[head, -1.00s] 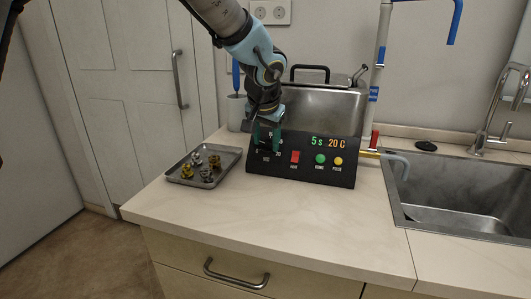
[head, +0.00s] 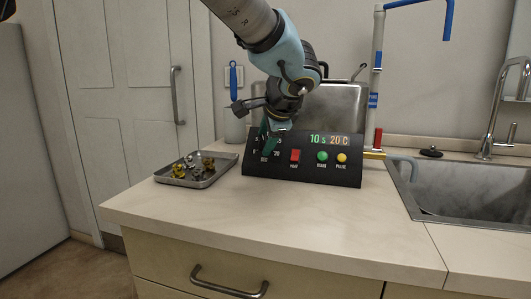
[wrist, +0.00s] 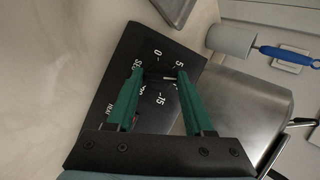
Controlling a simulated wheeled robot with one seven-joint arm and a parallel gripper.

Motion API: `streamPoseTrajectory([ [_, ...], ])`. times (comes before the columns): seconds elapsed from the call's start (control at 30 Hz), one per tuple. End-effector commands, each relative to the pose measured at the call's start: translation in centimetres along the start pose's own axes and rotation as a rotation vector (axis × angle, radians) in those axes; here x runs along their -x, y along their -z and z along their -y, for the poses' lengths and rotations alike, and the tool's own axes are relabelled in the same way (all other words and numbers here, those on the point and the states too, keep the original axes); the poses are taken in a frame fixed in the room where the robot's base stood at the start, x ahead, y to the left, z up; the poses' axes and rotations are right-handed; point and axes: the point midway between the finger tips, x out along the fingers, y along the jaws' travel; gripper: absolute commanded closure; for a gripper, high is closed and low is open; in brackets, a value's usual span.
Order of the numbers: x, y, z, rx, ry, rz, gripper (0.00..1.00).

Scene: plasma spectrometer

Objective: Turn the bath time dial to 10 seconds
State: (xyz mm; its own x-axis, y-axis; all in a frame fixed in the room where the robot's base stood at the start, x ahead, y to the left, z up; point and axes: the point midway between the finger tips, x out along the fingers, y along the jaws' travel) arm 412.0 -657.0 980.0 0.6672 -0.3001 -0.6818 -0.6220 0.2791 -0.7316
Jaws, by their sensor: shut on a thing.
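The black control panel (head: 318,172) stands on the counter, and its display (head: 328,139) reads 10 s and 20 C. The bath time dial (wrist: 160,77) is at the panel's left end; it is a small dark knob between my green fingertips in the wrist view, with numbers printed around it. My gripper (head: 267,146) reaches down to the panel face and is shut on the dial; its fingers also show in the wrist view (wrist: 161,78).
A red switch (head: 295,156), a green button (head: 322,156) and a yellow button (head: 342,157) sit right of the dial. A tray (head: 218,174) of small metal parts lies left of the panel. A steel bath (head: 345,105) stands behind. The front counter is clear.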

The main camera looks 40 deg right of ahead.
Motion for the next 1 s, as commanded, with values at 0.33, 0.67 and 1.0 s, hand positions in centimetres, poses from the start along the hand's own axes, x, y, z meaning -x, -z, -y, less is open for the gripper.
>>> streamPoseTrajectory([
  [0.33, -0.24, 0.00, -0.51, -0.230, 0.110, -0.001, 1.00],
  [0.67, -0.07, -0.03, -0.35, -0.331, 0.158, -0.001, 1.00],
  [1.0, -0.01, -0.02, -0.29, -0.346, 0.164, -0.001, 1.00],
])
